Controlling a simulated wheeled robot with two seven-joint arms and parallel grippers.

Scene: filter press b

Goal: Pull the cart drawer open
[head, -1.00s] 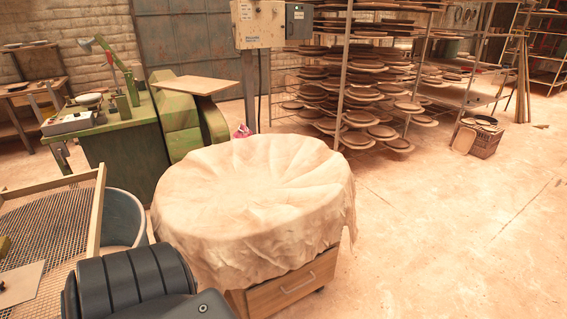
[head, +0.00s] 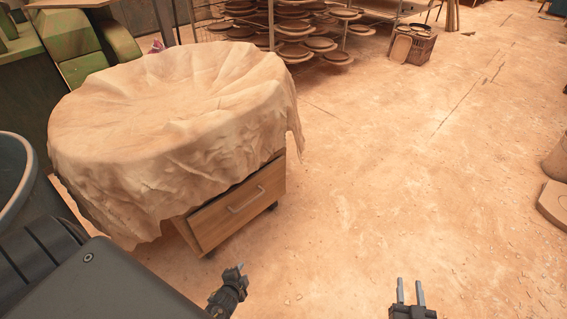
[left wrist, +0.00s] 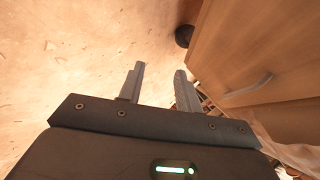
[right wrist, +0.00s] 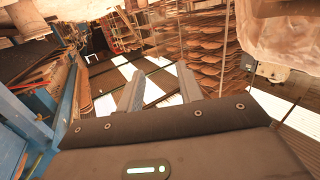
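The wooden cart (head: 191,236) stands under a draped beige cloth. Its drawer (head: 225,217) has a pale bar handle (head: 247,200) and looks shut. In the left wrist view the drawer front (left wrist: 240,40) fills the right side, with the handle (left wrist: 250,90) right of the fingers. My left gripper (head: 238,268) is in front of and below the drawer, apart from the handle; its fingers (left wrist: 158,85) are open and empty. My right gripper (head: 411,290) is open and empty over the floor at right. Its fingers also show apart in the right wrist view (right wrist: 155,88).
The beige cloth (head: 170,110) covers the cart's top and hangs over its sides. A blue-grey tub (head: 14,180) is at left. Racks of round boards (head: 295,30) and a crate (head: 412,45) stand behind.

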